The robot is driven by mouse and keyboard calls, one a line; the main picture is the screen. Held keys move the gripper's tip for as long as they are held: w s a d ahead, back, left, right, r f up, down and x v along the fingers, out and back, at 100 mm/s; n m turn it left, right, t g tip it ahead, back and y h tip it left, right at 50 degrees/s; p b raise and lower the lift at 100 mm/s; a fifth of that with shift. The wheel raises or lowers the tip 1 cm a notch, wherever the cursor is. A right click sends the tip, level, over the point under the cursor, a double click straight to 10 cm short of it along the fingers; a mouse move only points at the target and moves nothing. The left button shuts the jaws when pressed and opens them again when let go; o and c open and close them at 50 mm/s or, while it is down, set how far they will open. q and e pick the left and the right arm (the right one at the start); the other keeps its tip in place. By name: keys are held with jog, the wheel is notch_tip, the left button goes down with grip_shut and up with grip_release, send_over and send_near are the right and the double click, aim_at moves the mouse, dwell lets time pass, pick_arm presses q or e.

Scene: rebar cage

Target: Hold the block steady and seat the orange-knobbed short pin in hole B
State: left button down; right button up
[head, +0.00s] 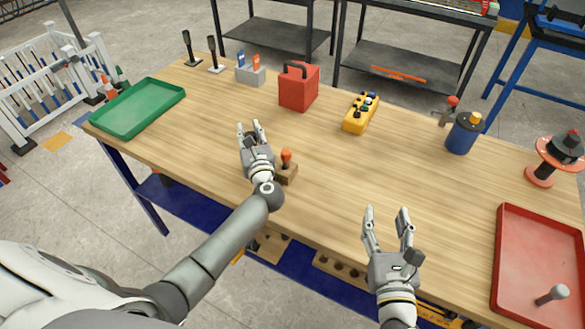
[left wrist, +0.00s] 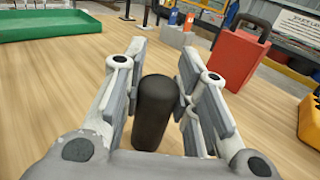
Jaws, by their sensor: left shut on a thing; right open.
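My left gripper (head: 250,126) is shut on a dark upright cylinder (left wrist: 155,112), which stands between its fingers in the left wrist view. My right gripper (head: 386,212) is open and empty near the front edge, right of the block.
A red tray (head: 505,250) with a grey-knobbed pin (head: 555,293) lies at right, a green tray (head: 137,108) at left. A red box (head: 298,87), yellow button box (head: 360,113) and blue canister (head: 463,134) stand farther back.

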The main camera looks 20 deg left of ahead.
pick_arm(q)
jog(key=c, duration=1.1)
grip_release()
jog(key=shift+o, duration=0.2)
